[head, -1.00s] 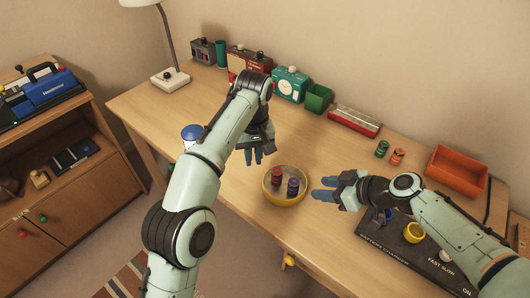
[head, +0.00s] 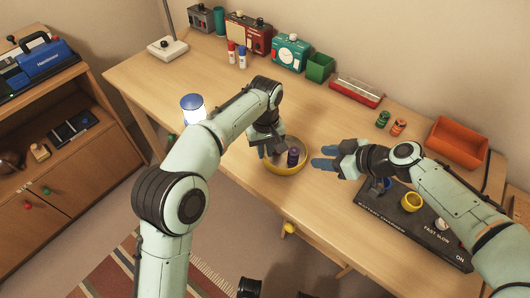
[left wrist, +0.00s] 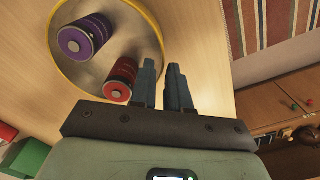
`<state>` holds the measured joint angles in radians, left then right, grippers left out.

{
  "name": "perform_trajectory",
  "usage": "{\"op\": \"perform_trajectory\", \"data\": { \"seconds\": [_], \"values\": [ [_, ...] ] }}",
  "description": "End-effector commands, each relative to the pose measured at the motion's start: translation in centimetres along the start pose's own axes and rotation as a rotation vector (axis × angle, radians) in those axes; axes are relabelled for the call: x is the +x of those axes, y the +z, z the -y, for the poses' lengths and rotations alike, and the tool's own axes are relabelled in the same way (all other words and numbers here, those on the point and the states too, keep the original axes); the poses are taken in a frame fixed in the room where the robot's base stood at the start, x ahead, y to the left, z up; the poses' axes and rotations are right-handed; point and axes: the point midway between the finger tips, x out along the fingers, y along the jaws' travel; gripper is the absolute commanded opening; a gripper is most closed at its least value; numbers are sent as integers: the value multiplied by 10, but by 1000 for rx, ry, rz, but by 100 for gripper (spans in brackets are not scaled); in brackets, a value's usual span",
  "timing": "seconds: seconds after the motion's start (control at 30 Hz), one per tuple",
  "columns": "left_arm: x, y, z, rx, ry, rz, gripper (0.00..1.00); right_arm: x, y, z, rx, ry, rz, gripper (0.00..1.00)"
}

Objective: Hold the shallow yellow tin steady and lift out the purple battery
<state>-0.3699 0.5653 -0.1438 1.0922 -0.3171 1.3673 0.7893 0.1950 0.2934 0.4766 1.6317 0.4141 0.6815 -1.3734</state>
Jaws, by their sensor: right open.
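The shallow round yellow tin (head: 291,173) stands on the desk. The purple battery (head: 293,157) stands in it; it also shows in the left wrist view (left wrist: 83,38). A red battery (left wrist: 121,80) is beside it, mostly hidden by my left gripper in the head view. My left gripper (head: 266,152) is at the tin's left edge. In the left wrist view its fingers (left wrist: 161,66) show a narrow gap, one finger on each side of the yellow rim, apparently not pressed on it. My right gripper (head: 322,156) is open and empty, just right of the tin.
An orange bin (head: 457,143), a green box (head: 319,67) and radio-like boxes line the back. A blue-lidded jar (head: 193,106) is left.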

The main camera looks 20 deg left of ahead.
Motion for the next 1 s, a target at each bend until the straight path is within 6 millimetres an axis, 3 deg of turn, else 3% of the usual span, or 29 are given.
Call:
{"op": "perform_trajectory", "data": {
  "seconds": [0.2, 0.53, 0.6, 0.87, 0.9, 1.0],
  "values": [
    [19, 0, 0, 0, 0, 0, 16, 0, 0, 0, 0, 0, 0, 43],
    [22, 0, 0, 1, 0, 0, 16, 0, 0, 0, 0, 0, 0, 43],
    [22, 0, 0, 1, 0, 0, 0, 0, 0, 0, 0, 0, 0, 43],
    [22, 0, 0, 1, 0, -1, 0, 0, 0, 0, 0, 0, 0, 43],
    [22, 0, 0, 1, 0, -1, 0, 0, 0, 0, 0, 0, 0, 47],
    [22, 0, 0, 1, 0, -1, 0, 0, 0, 0, 13, -1, 1, 47]
  ]
}}
